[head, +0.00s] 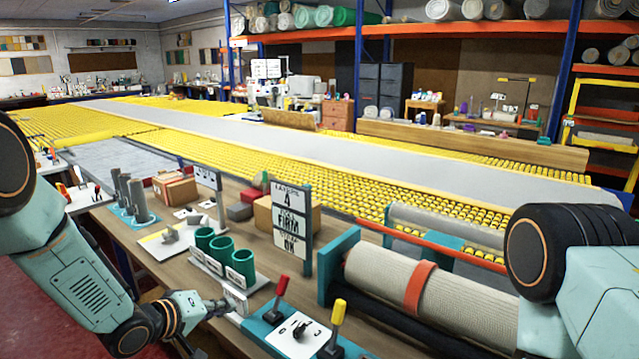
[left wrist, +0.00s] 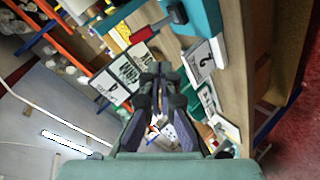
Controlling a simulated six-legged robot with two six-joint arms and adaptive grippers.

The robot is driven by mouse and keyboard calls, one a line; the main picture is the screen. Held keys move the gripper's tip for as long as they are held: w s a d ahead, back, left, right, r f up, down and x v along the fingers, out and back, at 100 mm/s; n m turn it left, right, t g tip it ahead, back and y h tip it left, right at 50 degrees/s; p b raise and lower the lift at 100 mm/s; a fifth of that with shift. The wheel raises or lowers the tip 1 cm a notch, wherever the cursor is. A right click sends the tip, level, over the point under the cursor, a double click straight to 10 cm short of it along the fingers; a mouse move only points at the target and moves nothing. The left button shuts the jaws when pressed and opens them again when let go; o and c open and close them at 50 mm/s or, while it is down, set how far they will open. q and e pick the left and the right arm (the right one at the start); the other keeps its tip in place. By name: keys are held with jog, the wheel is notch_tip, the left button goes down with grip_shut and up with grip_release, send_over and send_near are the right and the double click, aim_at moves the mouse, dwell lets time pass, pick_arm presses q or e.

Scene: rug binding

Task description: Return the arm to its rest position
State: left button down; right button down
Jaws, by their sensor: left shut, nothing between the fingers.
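My left arm comes in from the left of the head view. Its dark left gripper (head: 222,306) is shut and empty, just in front of the bench's near edge, close to a small white card holder below the green cups (head: 222,258). In the left wrist view the gripper's fingers (left wrist: 158,72) are together with nothing between them. My right arm shows only as a teal link and black joint at the right of the head view; its gripper is out of the picture.
A control panel (head: 290,335) with red and yellow levers stands right of the left gripper. A beige roll (head: 400,280) with an orange band lies farther right. A sign stand (head: 292,225) reads FIRM. Yellow roller tables (head: 250,150) fill the back. Red floor (head: 45,300) lies at left.

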pick_arm(q)
jog(key=s+f+m+g+y+b, duration=0.1)
jog(key=s+f+g+y+b, duration=0.1)
jog(key=s+f, duration=0.7)
jog(key=s+a+f+m+g+y+b, duration=0.1)
jog(key=s+f+g+b, duration=0.4)
jog(key=s+f, duration=0.5)
jog(key=s+a+f+m+g+y+b, duration=0.1)
jog(key=s+f+m+g+y+b, duration=0.2)
jog(key=s+f, duration=0.6)
jog(key=s, duration=1.5)
jog(key=shift+f+g+b, duration=0.15)
jog(key=shift+g+b, duration=0.15)
jog(key=shift+b, duration=0.05)
jog(key=shift+s+a, duration=0.1)
jog(key=shift+s, duration=0.05)
jog(key=c, duration=2)
grip_release()
jog(key=shift+c, duration=0.2)
